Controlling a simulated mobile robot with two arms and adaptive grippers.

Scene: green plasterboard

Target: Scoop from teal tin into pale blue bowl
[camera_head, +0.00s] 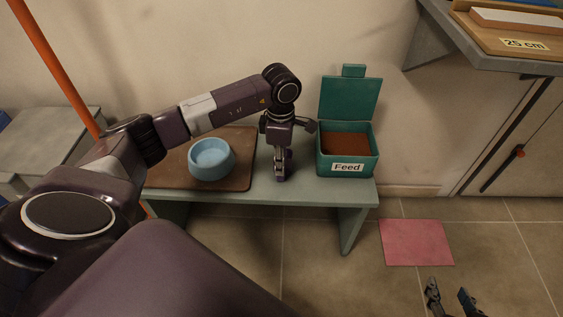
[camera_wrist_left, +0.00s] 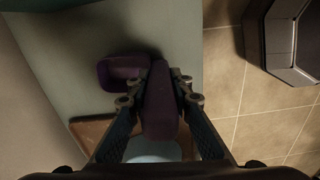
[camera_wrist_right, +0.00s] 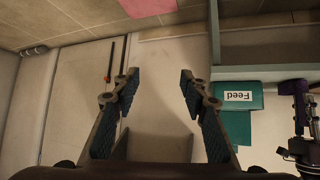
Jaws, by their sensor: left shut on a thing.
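The teal tin (camera_head: 347,170), labelled "Feed", stands open on the bench with its lid raised and brown feed inside. The pale blue bowl (camera_head: 211,159) sits on a brown mat and looks empty; part of it shows in the left wrist view (camera_wrist_left: 154,149). My left gripper (camera_head: 281,168) points down between bowl and tin, shut on the handle of a purple scoop (camera_wrist_left: 161,110). The scoop's cup is low at the bench; I cannot tell whether it touches. My right gripper (camera_wrist_right: 160,85) is open and empty, low at the front right in the head view (camera_head: 453,298).
The green bench (camera_head: 306,188) has clear room between the mat (camera_head: 240,165) and the tin. A pink sheet (camera_head: 416,243) lies on the floor. A grey counter (camera_head: 470,55) holds a board marked "25 cm". An orange pole (camera_head: 56,65) leans at the left.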

